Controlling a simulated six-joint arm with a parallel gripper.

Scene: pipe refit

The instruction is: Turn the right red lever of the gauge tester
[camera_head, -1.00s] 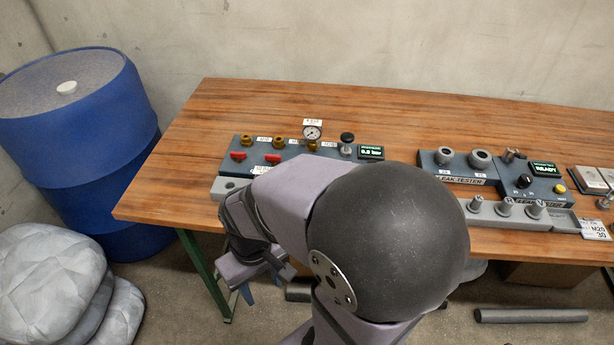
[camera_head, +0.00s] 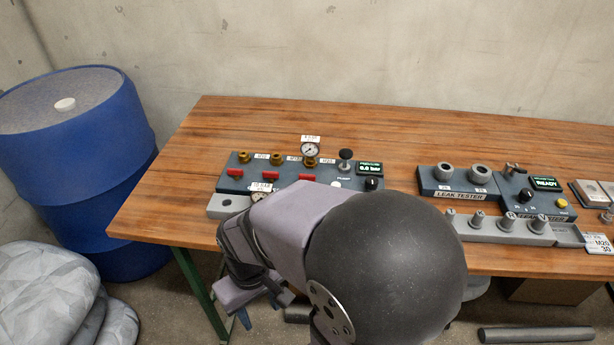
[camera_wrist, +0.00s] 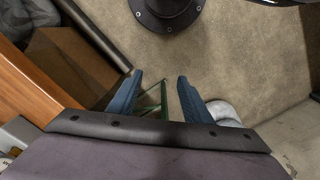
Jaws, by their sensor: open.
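The gauge tester (camera_head: 330,202) is a blue panel on the wooden bench, with a round gauge (camera_head: 310,150) standing on its right port. Its right red lever (camera_head: 307,177) shows just above my arm and lies roughly crosswise. The middle red lever (camera_head: 276,176) and left red lever (camera_head: 235,173) look much the same. My gripper (camera_wrist: 159,83) is open and empty, its two blue fingers apart. It hangs in front of and below the bench's front edge, away from the levers. My arm hides part of the tester's front.
A leak tester (camera_head: 460,182) and a grey rack with several fittings (camera_head: 505,232) stand to the right on the bench (camera_head: 400,120). A blue drum (camera_head: 85,170) and grey sacks (camera_head: 55,295) are at left. A dark pipe (camera_head: 535,335) lies on the floor.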

